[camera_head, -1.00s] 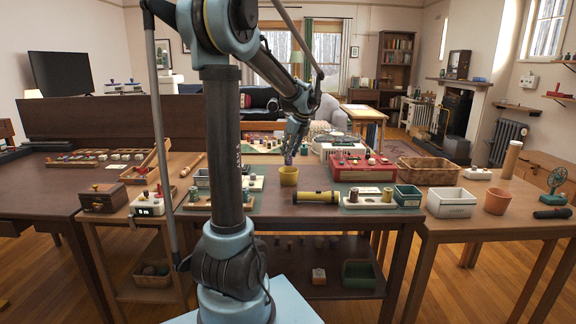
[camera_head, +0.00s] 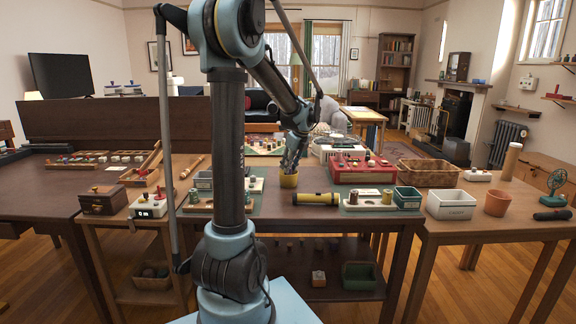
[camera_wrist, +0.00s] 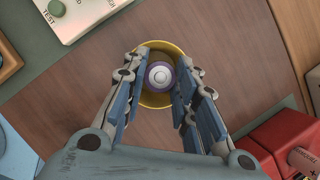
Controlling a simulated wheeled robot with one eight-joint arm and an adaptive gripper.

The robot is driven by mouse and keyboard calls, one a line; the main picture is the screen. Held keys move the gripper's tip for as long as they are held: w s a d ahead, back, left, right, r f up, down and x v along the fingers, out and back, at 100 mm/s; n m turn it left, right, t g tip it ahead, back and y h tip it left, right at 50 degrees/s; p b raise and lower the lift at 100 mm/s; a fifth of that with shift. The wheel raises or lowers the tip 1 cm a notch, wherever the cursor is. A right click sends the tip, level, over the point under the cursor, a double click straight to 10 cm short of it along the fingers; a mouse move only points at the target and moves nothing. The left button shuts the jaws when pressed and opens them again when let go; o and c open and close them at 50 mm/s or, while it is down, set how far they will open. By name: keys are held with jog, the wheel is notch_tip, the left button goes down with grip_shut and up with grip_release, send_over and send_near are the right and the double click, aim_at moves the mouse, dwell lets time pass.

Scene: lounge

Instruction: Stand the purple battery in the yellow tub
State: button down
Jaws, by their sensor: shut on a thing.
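In the wrist view the tub's rim (camera_wrist: 178,48) shows around the purple battery (camera_wrist: 160,75), which is seen end-on with a pale top. My gripper (camera_head: 289,170) points down at the tub's mouth. In the wrist view its blue-padded fingers (camera_wrist: 161,82) are on both sides of the battery, shut on it. The battery appears upright inside the rim's outline. I cannot tell whether it touches the tub's floor.
The flashlight (camera_head: 317,198) lies just right of the tub. A red box (camera_head: 350,168) stands behind it to the right. A white tray of spools (camera_head: 369,199) and a green bin (camera_head: 407,197) are farther right. Bare tabletop surrounds the tub in the wrist view.

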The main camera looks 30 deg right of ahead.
jog(key=shift+f, duration=0.3)
jog(key=c, duration=1.3)
grip_release()
